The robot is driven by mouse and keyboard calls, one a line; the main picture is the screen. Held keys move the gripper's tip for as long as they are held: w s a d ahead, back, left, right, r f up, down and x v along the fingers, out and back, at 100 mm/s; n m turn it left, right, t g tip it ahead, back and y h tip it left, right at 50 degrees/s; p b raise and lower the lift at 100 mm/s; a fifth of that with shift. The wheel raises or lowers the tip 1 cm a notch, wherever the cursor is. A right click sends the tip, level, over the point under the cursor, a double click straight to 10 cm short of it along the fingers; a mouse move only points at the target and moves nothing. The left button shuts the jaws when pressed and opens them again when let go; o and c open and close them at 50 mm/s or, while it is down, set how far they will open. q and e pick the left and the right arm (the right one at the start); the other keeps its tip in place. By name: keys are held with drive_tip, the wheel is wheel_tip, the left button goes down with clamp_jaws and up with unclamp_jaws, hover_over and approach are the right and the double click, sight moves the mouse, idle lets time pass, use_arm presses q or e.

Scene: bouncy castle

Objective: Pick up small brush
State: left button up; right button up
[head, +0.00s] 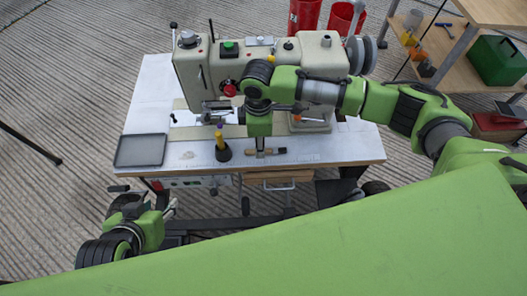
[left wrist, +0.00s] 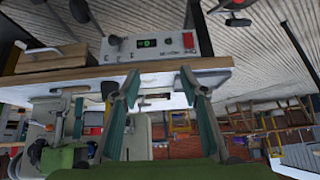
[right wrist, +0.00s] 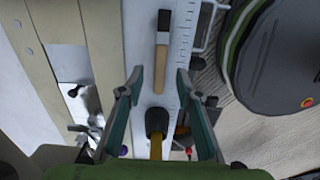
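The small brush (head: 268,151) lies flat near the front edge of the white tabletop. In the right wrist view the brush (right wrist: 161,65) shows a wooden handle, a pale band and a dark end. My right gripper (head: 260,150) points down over the brush and partly covers it. Its fingers (right wrist: 159,74) are spread on either side of the handle in the picture, with nothing held; the height gap is unclear. My left gripper (head: 172,208) is low in front of the table's left side, away from the brush. It is open and empty in the left wrist view (left wrist: 158,75).
A black holder with a yellow handle (head: 222,150) stands just left of the brush. A grey tray (head: 141,150) lies at the table's left. A large beige machine (head: 200,70) fills the back. A control box (left wrist: 155,44) hangs under the table near my left gripper.

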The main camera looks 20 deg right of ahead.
use_arm(q)
drive_tip(key=w+r, duration=0.1)
drive_tip(key=w+d+r+t, duration=0.1)
drive_tip(key=w+t, duration=0.1)
drive_tip(key=w, duration=0.1)
drive_tip(key=shift+d+r+h+b, duration=0.25)
drive_tip(key=shift+r+h+b, duration=0.05)
drive_tip(key=shift+r, duration=0.1)
use_arm(e)
wheel_tip(320, 180, down, 2)
drive_tip(key=shift+f, duration=0.15)
clamp_jaws()
